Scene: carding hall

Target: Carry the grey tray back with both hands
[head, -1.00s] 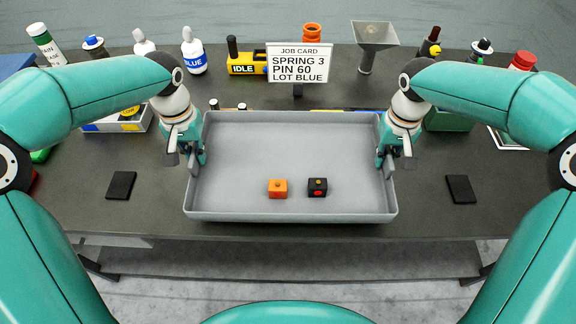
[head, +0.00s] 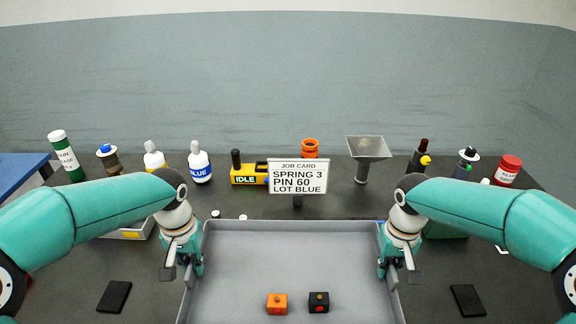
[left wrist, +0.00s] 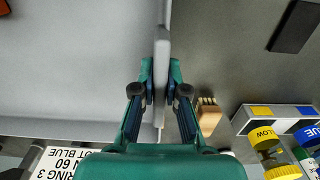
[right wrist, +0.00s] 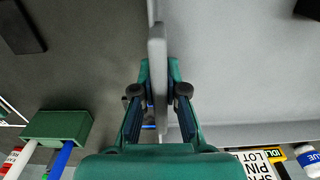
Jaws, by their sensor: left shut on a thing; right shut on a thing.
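The grey tray (head: 290,255) lies in front of me over the dark bench, its near edge cut off by the head view. An orange block (head: 277,303) and a black block (head: 318,302) sit inside it, side by side. My left gripper (head: 182,265) is shut on the tray's left wall, which shows between its fingers in the left wrist view (left wrist: 162,60). My right gripper (head: 397,268) is shut on the right wall, also seen in the right wrist view (right wrist: 157,60). I cannot tell whether the tray touches the bench.
A job card (head: 297,178) stands just behind the tray. Bottles, a yellow IDLE device (head: 249,174) and a metal funnel (head: 367,155) line the back. Dark pads lie left (head: 114,296) and right (head: 467,300) of the tray, with bare bench around them.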

